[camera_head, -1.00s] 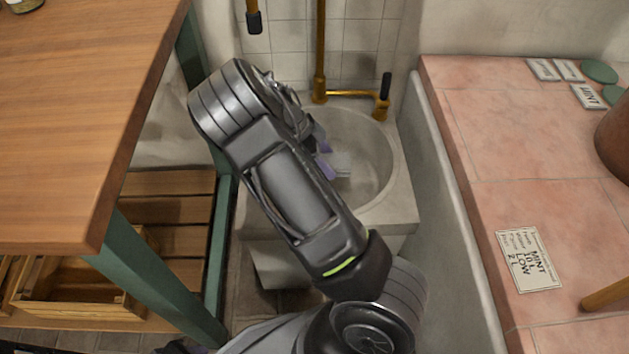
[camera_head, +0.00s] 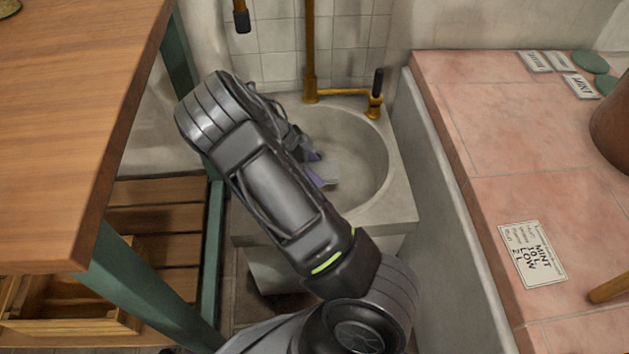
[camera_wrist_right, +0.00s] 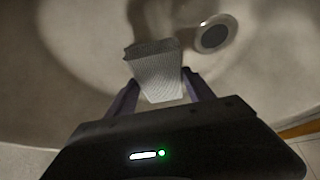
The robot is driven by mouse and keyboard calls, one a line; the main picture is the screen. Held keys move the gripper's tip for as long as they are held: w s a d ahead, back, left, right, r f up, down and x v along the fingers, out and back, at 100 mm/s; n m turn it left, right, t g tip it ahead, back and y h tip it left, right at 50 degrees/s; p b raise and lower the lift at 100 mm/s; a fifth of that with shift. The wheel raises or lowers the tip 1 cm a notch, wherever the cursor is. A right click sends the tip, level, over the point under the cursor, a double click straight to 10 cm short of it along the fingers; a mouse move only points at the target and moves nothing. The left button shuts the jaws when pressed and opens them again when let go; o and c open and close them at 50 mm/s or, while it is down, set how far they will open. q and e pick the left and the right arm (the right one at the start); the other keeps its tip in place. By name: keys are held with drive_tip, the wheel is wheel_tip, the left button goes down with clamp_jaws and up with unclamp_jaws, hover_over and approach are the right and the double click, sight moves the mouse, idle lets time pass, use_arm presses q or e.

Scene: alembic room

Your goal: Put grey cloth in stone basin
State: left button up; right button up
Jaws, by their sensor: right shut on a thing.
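The stone basin (camera_head: 372,165) stands in the middle of the head view, below a tiled wall. My right arm reaches over its left side. My right gripper (camera_head: 318,172) is inside the basin's outline and partly hidden by my own wrist. In the right wrist view, my right gripper (camera_wrist_right: 160,92) is shut on the grey cloth (camera_wrist_right: 155,65), a small ribbed piece. The cloth is held over the basin's bowl (camera_wrist_right: 85,45), beside the round drain (camera_wrist_right: 215,35). I cannot tell whether it touches the bowl. A bit of the cloth (camera_head: 330,172) shows in the head view. My left gripper is out of view.
A brass pipe and tap (camera_head: 345,93) rise behind the basin. A wooden table (camera_head: 70,120) with a green frame stands at the left. A pink tiled counter (camera_head: 480,140) with cards and a brown pot (camera_head: 612,130) is at the right.

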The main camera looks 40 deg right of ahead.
drive_tip(key=shift+r, duration=0.1)
wheel_tip(320, 180, down, 5)
drive_tip(key=shift+f+b, duration=0.1)
drive_tip(key=shift+b, duration=0.85)
drive_tip(key=o, duration=1.3)
drive_tip(key=shift+o, duration=0.2)
